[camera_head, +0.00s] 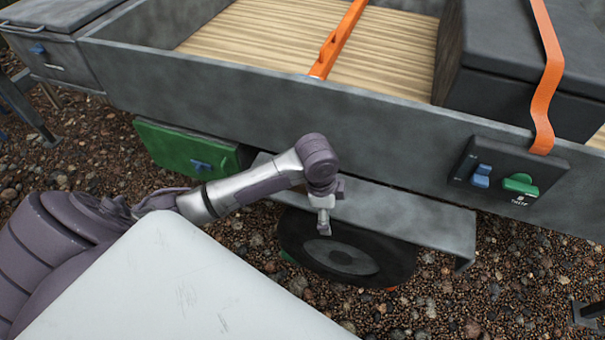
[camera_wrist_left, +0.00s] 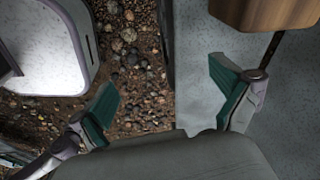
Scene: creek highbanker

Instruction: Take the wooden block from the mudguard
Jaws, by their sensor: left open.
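The wooden block (camera_wrist_left: 266,12) shows at the top right of the left wrist view, cut off by the frame edge. It rests on the grey mudguard (camera_wrist_left: 215,112). In the head view the mudguard (camera_head: 415,215) sticks out over the wheel; I cannot see the block there, probably because my arm hides it. My left gripper (camera_head: 323,222) is at the mudguard's outer edge. In the left wrist view it (camera_wrist_left: 165,80) is open and empty, with green pads; one finger is over the mudguard, near the block, and the other is over gravel. My right gripper is not in view.
The trailer wall (camera_head: 290,105) rises behind the mudguard and carries a switch panel (camera_head: 505,180). A wheel (camera_head: 345,252) sits under the mudguard. A green box (camera_head: 180,150) is to the left. An orange strap (camera_head: 545,90) hangs over the wall. Gravel (camera_head: 500,290) lies in front.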

